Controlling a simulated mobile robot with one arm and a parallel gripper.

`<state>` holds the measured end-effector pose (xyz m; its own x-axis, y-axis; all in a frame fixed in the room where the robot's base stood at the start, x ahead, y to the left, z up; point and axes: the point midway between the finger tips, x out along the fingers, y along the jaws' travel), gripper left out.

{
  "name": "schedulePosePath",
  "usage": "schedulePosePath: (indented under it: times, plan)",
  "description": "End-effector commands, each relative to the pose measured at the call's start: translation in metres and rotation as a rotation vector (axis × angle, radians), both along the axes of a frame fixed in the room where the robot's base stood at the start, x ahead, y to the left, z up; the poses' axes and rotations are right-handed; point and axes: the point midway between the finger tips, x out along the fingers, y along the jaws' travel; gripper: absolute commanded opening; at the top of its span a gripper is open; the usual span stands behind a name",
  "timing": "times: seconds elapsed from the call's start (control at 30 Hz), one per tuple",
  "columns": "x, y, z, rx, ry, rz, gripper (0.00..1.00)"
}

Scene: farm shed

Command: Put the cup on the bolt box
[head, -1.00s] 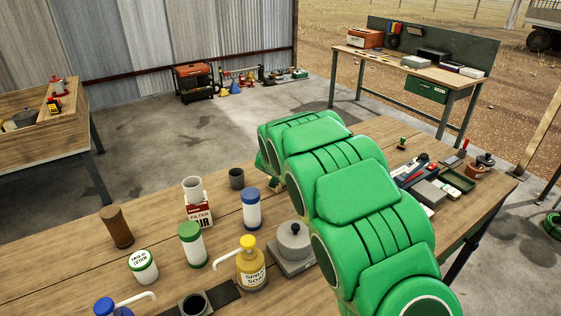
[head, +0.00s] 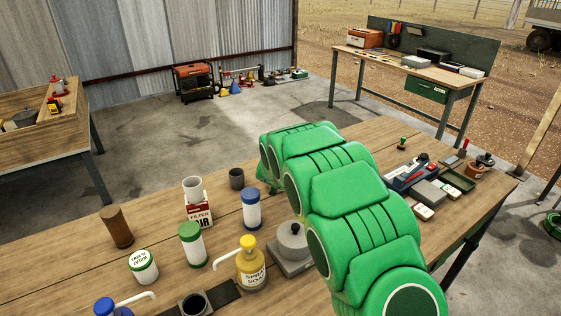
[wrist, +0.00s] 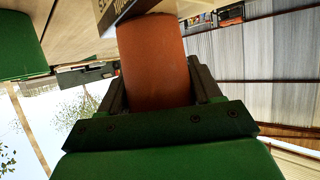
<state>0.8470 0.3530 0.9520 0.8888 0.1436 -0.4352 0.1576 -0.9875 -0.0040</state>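In the wrist view an orange-brown cup (wrist: 152,45) sits between the two fingers of my gripper (wrist: 160,78), with a finger against each side. A box (wrist: 113,12) with a dark and a pale face and partly cut-off lettering shows at the top edge, right by the cup's far end. It may be the bolt box; I cannot read the lettering. I cannot tell whether cup and box touch. In the head view my green arm hides my gripper, the held cup and that box.
The wooden bench (head: 95,262) holds a filter box (head: 199,213) with a grey cup (head: 193,188) on it, a dark cup (head: 237,178), a yellow pump bottle (head: 251,265) and a lidded pot (head: 292,241). Trays and small tools crowd its right end (head: 457,180).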

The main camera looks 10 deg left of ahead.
Motion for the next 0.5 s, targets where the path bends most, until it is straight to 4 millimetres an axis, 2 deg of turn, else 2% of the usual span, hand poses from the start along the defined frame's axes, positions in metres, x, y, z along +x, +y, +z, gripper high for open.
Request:
schedulePosePath:
  times: [0.03,0.17,0.5]
  plan:
    - [0.0,-0.0001,0.0,0.0,0.0,0.0,0.71]
    - [0.0,-0.0001,0.0001,0.0,0.0,0.0,0.89]
    - [0.0,0.0,0.0025,0.0,0.0,0.0,0.89]
